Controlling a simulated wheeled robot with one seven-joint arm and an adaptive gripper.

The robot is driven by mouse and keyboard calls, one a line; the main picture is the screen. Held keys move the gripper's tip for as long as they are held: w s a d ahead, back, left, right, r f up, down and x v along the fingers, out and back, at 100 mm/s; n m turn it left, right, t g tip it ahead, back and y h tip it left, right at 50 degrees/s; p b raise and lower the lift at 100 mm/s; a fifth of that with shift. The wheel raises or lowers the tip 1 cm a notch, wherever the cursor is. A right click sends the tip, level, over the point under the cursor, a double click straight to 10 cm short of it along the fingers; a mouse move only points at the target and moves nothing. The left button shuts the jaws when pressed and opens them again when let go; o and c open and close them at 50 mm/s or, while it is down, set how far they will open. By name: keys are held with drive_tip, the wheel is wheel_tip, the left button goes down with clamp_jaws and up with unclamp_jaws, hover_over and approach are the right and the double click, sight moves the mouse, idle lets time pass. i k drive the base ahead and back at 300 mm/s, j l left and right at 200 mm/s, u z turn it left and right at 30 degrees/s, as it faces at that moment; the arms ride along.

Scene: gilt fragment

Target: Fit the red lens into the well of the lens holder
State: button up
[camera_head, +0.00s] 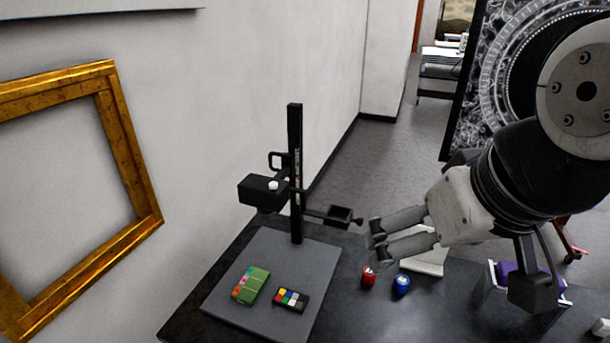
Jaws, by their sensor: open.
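The red lens (368,276) is a short red cylinder standing on the dark table. A similar blue cylinder (401,284) stands just to its right. The lens holder (341,214) looks like a small dark square frame at the end of an arm, low on the right side of the black upright stand; its well faces up. My gripper (376,237) is open and empty, its fingers pointing left, above the red lens and just right of the holder. I cannot tell the exact height between the fingers and the lens.
The black column (295,175) carries a dark box-shaped head (263,193) on its left. A grey baseboard (230,306) holds a green box (250,285) and a colour chart (291,299). A white object (428,262) and a bin with purple contents (507,275) lie right. A gilt frame (148,222) hangs left.

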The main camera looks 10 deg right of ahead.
sight(338, 216)
drive_tip(key=z, duration=0.35)
drive_tip(key=j+z, duration=0.3)
drive_tip(key=j, duration=0.25)
drive_tip(key=j+z, duration=0.35)
drive_tip(key=j, duration=0.25)
drive_tip(key=l, duration=0.1)
drive_tip(key=k, duration=0.05)
